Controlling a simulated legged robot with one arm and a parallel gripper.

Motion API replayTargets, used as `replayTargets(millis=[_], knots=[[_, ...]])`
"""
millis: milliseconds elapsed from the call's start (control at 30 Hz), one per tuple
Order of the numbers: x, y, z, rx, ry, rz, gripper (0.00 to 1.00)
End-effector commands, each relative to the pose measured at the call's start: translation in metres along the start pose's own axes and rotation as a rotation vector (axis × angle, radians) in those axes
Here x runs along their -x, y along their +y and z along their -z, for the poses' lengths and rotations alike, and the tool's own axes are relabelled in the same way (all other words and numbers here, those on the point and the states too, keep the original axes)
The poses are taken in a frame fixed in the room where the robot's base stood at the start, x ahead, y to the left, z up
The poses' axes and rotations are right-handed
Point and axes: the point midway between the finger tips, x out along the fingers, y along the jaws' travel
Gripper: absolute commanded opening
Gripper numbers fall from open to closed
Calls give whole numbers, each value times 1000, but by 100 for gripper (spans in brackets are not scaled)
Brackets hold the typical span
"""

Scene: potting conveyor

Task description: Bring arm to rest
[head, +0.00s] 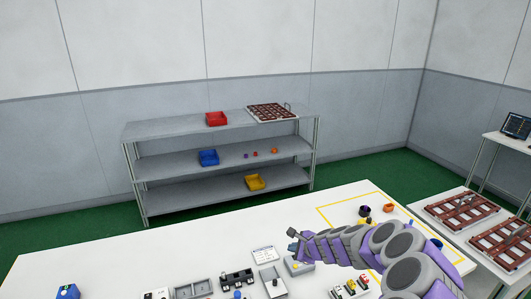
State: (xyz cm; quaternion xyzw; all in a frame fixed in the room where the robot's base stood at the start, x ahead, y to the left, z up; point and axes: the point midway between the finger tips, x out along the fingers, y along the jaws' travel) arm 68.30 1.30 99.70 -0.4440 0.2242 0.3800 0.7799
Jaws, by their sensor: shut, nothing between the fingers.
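My arm reaches in from the lower right of the head view, over the white table (120,258). My gripper (292,233) is at its left end, in front of the table's back part. It is small in the picture, looks shut and holds nothing that I can see. The arm hides part of the table's right side, including part of a yellow outlined area.
Trays and small machine parts (237,279) crowd the table's front edge. Small pots (388,208) stand at the right. A grey shelf (165,130) with red, blue and yellow bins stands behind. Brown racks (462,207) lie at the right. The table's back left is clear.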

Motion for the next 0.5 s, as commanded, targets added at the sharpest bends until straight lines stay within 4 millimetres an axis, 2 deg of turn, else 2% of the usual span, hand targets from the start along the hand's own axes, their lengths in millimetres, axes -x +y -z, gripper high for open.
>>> replayTargets(millis=[133, 200, 300, 400, 500], knots=[[35, 6, -70, 197, -113, -52, 0], [57, 16, -105, 324, -168, -87, 0], [92, 37, -145, 503, -236, -141, 0], [127, 63, -173, 680, -285, -200, 0], [163, 92, -190, 851, -317, -268, 0]])
